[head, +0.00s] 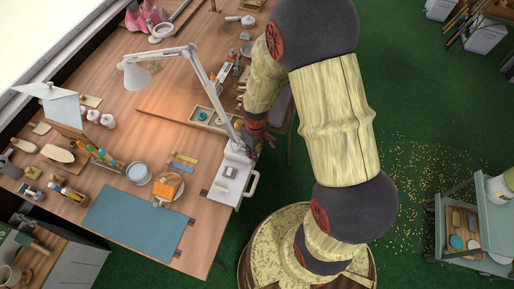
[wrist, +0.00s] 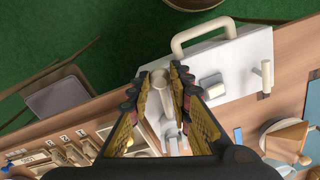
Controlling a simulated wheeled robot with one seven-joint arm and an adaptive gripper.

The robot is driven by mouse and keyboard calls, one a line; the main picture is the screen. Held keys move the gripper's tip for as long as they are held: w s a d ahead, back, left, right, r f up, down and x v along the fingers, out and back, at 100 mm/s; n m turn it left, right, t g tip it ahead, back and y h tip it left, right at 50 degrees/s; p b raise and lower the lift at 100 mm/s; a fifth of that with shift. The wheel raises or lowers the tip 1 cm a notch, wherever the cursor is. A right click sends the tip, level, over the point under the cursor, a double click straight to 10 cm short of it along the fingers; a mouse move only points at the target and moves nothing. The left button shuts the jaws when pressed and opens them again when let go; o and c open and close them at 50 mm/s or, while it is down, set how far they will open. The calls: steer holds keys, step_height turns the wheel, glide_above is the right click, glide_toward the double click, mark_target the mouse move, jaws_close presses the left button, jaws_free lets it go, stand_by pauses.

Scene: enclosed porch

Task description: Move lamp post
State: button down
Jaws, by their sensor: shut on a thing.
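The white desk lamp has a shade (head: 135,75) over the workbench and a jointed lamp post (head: 207,84) that slants down to a white base box (head: 226,181) at the bench's right edge. The box has a bar handle and small fittings on top. My gripper (head: 252,140) is beside the lower post in the head view, partly hidden by my arm. In the wrist view, my gripper (wrist: 162,78) has its two padded fingers on either side of the pale post (wrist: 159,92) and is shut on it. The white base box (wrist: 235,70) lies just behind the fingertips.
The wooden workbench (head: 120,120) carries several tools, a blue mat (head: 135,222), an orange block on a plate (head: 168,186) and a compartment tray (head: 205,118). A cart (head: 470,235) stands at right. Green floor with scattered chips lies between.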

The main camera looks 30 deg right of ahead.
steer(key=shift+s+a, duration=0.1)
steer(key=shift+a, duration=0.05)
stand_by(0.4)
steer(key=c, duration=1.7)
jaws_free()
steer(key=shift+o, duration=0.4)
steer(key=shift+r, duration=0.1)
step_height(320, 180, up, 12)
steer(key=shift+m, duration=0.4)
